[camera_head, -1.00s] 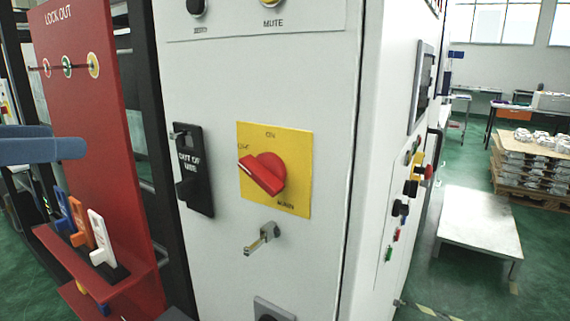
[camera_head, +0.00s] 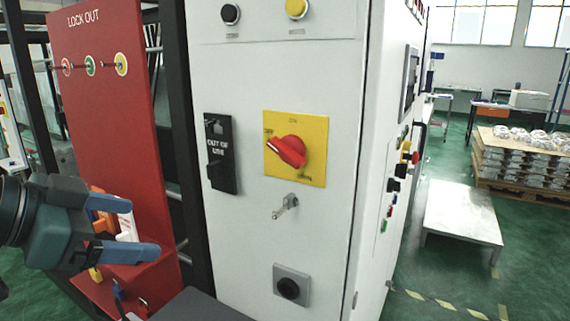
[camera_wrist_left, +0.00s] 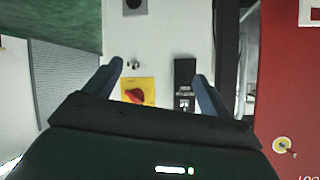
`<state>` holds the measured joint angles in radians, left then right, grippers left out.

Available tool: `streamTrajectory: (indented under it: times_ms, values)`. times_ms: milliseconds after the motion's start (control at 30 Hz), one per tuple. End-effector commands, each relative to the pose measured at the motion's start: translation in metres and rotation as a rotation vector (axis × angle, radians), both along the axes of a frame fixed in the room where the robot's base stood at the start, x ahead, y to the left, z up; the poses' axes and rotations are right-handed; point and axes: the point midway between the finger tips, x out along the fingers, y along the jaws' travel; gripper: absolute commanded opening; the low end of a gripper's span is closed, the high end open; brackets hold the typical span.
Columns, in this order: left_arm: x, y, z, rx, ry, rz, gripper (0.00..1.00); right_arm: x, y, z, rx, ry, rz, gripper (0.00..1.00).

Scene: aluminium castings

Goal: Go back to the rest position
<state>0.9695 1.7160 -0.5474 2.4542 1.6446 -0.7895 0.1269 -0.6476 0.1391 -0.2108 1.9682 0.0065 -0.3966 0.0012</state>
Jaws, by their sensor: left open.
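My left gripper (camera_head: 138,229) is at the left of the head view, in front of the lower part of the red lock-out board (camera_head: 112,150). Its two blue-grey fingers are apart, with nothing held between them. In the left wrist view the open fingers (camera_wrist_left: 160,78) point toward the grey cabinet, with the yellow switch plate (camera_wrist_left: 146,84) and the black "out of use" tag (camera_wrist_left: 184,80) seen between them. The gripper partly hides the tags on the board's shelf. My right gripper is not in view.
The grey cabinet (camera_head: 240,250) carries a red rotary switch (camera_head: 289,151) and a key-like part (camera_head: 285,206) below it. A white low platform (camera_head: 461,210) and a pallet of castings (camera_head: 520,160) stand to the right. Green floor is clear around the platform.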

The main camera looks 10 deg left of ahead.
Motion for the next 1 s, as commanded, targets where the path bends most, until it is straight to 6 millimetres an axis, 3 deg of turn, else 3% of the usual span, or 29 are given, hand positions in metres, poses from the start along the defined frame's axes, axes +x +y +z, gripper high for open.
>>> streamTrajectory:
  times_ms: [33,200,467,700,1000]
  values:
    - [0.005,-0.014,-0.025,0.027,0.031,-0.051,0.83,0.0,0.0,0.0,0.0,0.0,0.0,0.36]
    - [0.015,-0.051,-0.1,0.098,0.077,-0.153,0.83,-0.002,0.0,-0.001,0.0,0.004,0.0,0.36]
    - [0.007,-0.086,-0.201,0.081,0.15,-0.091,0.83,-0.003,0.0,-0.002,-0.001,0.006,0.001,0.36]
    - [-0.032,-0.078,-0.288,0.059,0.338,0.176,0.83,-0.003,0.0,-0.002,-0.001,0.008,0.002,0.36]
    - [-0.105,-0.052,-0.357,0.104,0.604,0.473,0.83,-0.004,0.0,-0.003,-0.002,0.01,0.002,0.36]
